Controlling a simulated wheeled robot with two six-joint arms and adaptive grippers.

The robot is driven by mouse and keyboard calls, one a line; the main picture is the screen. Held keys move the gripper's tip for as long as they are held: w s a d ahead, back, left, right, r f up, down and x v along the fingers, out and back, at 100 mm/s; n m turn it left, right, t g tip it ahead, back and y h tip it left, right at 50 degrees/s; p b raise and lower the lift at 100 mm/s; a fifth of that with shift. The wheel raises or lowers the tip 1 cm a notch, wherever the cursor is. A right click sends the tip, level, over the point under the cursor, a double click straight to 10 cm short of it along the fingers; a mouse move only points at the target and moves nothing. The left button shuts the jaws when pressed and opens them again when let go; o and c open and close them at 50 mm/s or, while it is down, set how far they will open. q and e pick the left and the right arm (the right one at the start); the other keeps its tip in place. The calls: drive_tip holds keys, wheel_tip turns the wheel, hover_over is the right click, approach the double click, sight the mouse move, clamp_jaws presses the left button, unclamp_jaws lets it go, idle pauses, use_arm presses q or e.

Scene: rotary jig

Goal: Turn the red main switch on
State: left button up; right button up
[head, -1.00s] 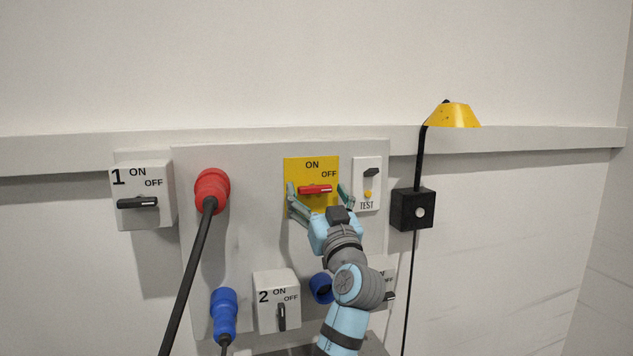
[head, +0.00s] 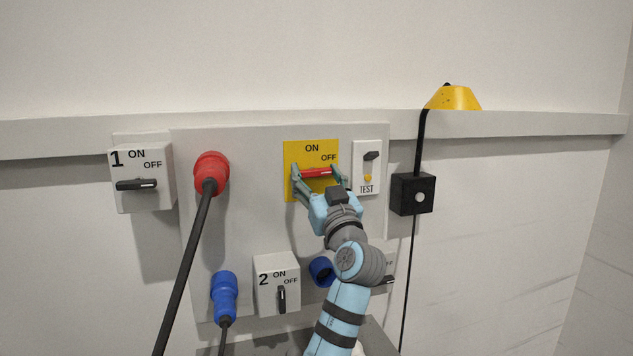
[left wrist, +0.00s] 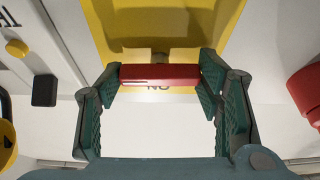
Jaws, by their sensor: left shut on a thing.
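The red main switch handle (head: 316,173) lies roughly horizontal on a yellow plate (head: 297,150), its right end under the OFF label; ON is printed above the middle. My left gripper (head: 318,176) is shut on the red handle, one finger at each end of it. The left wrist view shows the red handle (left wrist: 160,75) spanning between the green finger pads of the gripper (left wrist: 160,88), with the yellow plate (left wrist: 165,18) behind. The fingers hide the handle's ends in part. My right gripper is not in view.
Switch 1 (head: 140,165) and a red plug (head: 210,168) with a black cable are at left. Switch 2 (head: 277,270) and a blue plug (head: 224,292) are below. A TEST box (head: 367,150) stands close right of the yellow plate, then a black box (head: 411,193) and yellow lamp (head: 455,98).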

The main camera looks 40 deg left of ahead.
use_arm(q)
drive_tip(key=n+g+b, duration=0.2)
drive_tip(key=n+b, duration=0.1)
drive_tip(key=n, duration=0.1)
drive_tip(key=n+g+y+b, duration=0.1)
drive_tip(key=n+g+b, duration=0.1)
drive_tip(key=n+b, duration=0.2)
drive_tip(key=shift+w+d+f+n+y, duration=0.1)
drive_tip(key=shift+n+y, duration=0.2)
drive_tip(key=shift+n, duration=0.2)
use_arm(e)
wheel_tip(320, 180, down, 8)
use_arm(q)
drive_tip(key=shift+n+g, duration=0.8)
drive_tip(key=shift+n, duration=0.4)
drive_tip(key=shift+r+n+g+p, duration=0.25)
drive_tip(key=shift+n+g+p, duration=0.25)
drive_tip(key=shift+n, duration=0.6)
drive_tip(key=n+g+h+p, duration=0.1)
drive_tip(key=n, duration=0.2)
drive_tip(key=n+p, duration=0.2)
drive_tip(key=shift+r+n+g+h, duration=0.1)
drive_tip(key=shift+n+g+h, duration=0.3)
drive_tip(key=shift+n+h+p, duration=0.4)
drive_tip(key=shift+n+p, duration=0.55)
drive_tip(key=shift+n, duration=0.15)
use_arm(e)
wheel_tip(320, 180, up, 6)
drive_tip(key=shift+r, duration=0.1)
